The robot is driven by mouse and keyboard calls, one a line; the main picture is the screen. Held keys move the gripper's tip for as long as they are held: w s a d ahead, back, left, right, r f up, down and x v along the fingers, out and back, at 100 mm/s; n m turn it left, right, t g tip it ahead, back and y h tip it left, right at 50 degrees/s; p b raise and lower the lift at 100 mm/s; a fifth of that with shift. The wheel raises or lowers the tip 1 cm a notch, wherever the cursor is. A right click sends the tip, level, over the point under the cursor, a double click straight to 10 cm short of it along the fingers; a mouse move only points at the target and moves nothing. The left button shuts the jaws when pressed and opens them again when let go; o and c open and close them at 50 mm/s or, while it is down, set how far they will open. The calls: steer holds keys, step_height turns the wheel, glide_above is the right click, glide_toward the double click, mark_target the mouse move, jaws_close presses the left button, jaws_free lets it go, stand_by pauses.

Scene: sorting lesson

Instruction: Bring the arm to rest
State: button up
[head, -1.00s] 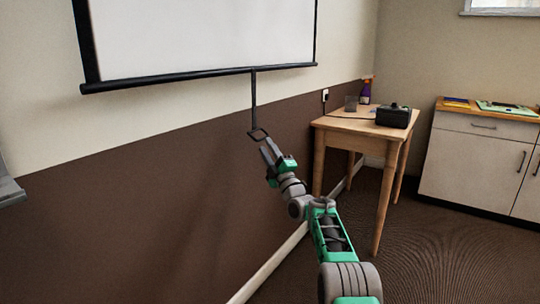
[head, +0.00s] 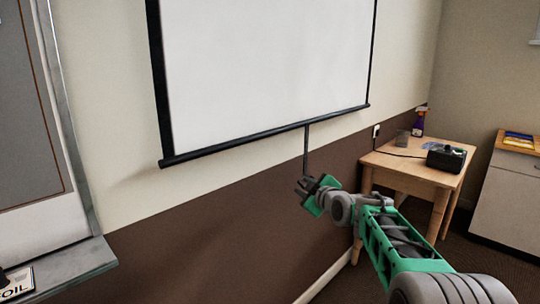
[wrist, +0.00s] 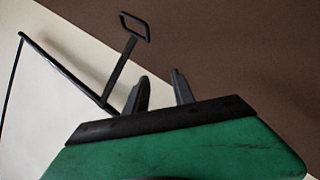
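My gripper (head: 304,188) is in front of the brown lower wall, just below the projection screen's lower bar. In the wrist view its two dark fingers (wrist: 161,88) stand apart with nothing between them, so it is open and empty. The screen's black pull strap (head: 306,150) hangs from that bar, its lower end hidden by my gripper in the head view. The wrist view shows the strap's loop handle (wrist: 134,26) free, beyond the fingers and apart from them. My green and grey arm stretches from the lower right towards the wall.
The white screen (head: 270,70) hangs on the wall. A cabinet (head: 508,205) stands farther right. A framed board with a ledge (head: 75,268) is at left.

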steer(key=s+r+m+g+h+p, duration=0.1)
steer(key=s+r+m+g+p, duration=0.2)
steer(key=s+p, duration=0.55)
steer(key=s+r+m+g+h+p, duration=0.2)
steer(key=s+r+m+g+p, duration=0.15)
steer(key=s, duration=0.95)
steer(key=s+d+f+m+g+p, duration=0.1)
steer(key=s+m+g+p, duration=0.1)
steer(key=s, duration=0.8)
steer(key=s+d+f+m+g+h+p, duration=0.1)
steer(key=s+d+m+g+p, duration=0.1)
steer(key=s, duration=0.8)
steer(key=shift+s+m+g+p, duration=0.25)
steer(key=shift+m+g+p, duration=0.2)
steer(key=shift+m+p, duration=0.65)
